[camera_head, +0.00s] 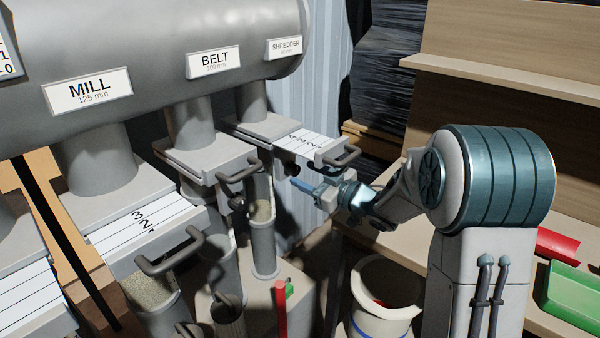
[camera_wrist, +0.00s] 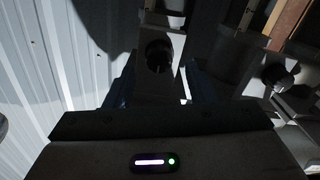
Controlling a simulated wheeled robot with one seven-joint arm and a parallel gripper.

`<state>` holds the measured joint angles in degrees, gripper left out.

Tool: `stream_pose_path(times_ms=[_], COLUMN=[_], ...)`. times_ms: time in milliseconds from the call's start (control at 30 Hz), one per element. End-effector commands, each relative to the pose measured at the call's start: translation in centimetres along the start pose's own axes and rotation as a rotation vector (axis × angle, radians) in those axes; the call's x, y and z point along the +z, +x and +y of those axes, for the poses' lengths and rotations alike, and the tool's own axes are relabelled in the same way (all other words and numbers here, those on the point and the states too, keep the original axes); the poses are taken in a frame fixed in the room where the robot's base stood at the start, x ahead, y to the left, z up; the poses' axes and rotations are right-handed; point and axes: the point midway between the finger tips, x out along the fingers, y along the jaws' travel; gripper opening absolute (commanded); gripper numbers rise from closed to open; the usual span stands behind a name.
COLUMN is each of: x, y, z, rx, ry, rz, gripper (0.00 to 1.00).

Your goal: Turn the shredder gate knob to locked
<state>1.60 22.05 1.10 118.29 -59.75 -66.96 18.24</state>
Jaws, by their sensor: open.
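The shredder gate (camera_head: 308,143) is drawn out under the duct labelled SHREDDER, with numbered marks on its white plate and a grey handle (camera_head: 341,158) at its end. Its dark round knob (camera_head: 292,169) is below the plate's near side. My gripper (camera_head: 298,184) is open just below and right of that knob in the head view. In the wrist view a dark knob (camera_wrist: 158,57) shows ahead, between the blue fingers of my gripper (camera_wrist: 163,80); contact cannot be told. The knob's pointer or lock marks are too dark to read.
The belt gate (camera_head: 210,157) and its knob (camera_head: 238,203) are close at left; the mill gate (camera_head: 150,228) is nearer. A second knob (camera_wrist: 279,77) shows in the wrist view. A white bucket (camera_head: 385,295), red tray (camera_head: 558,245) and green tray (camera_head: 572,290) are at right.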

Motion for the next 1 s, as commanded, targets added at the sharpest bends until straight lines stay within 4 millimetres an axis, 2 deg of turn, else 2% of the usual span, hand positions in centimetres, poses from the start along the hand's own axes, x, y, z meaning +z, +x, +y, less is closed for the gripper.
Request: stream_pose_path(times_ms=[33, 200, 567, 700, 733, 1000], x=[0.0, 0.0, 0.0, 0.0, 0.0, -0.1], y=[0.8, 2.5, 2.9, 2.8, 2.8, 2.8], z=[-0.1, 0.0, 0.0, 0.0, 0.0, 0.0], rx=[-0.004, -0.001, 0.0, 0.0, 0.0, 0.0], ry=[0.0, 0.0, 0.0, 0.0, 0.0, 0.015], rz=[0.001, 0.001, -0.001, -0.001, -0.001, -0.001], gripper=[0.5, 0.5, 0.5, 0.11, 0.05, 0.05])
